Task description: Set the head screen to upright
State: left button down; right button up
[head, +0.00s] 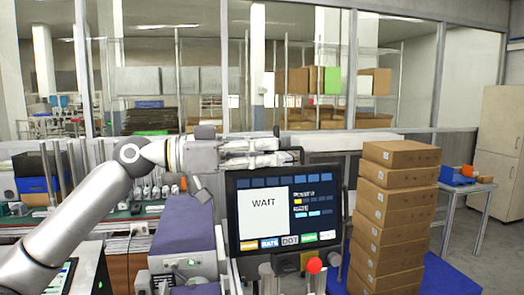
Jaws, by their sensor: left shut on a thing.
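The head screen (265,212) is a dark-framed panel in the middle of the head view. Its face is turned toward me and reads "WAIT" on a white field, with blue boxes on top and coloured buttons along the bottom. A red round button (314,265) sits below its lower edge. My left gripper (275,153) reaches in from the left and is shut at the screen's top edge, on what looks like the screen's upper frame. The exact contact is too small to see. My right gripper is not in view.
A tall stack of cardboard boxes (390,215) stands close to the right of the screen. A purple-covered machine part (188,232) is below my left arm. A bench (110,215) with small parts stands behind on the left. Open floor shows at the far right.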

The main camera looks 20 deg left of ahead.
pick_arm(q)
jog(key=shift+s+d+f+m+b, duration=0.25)
jog(key=shift+m+b, duration=0.15)
jog(key=shift+b, duration=0.3)
jog(key=shift+s+d+m+b, duration=0.35)
jog(key=shift+s+m+b, duration=0.25)
jog(key=shift+b, duration=0.05)
jog(key=c, duration=1.6)
grip_release()
jog(key=v, duration=1.2)
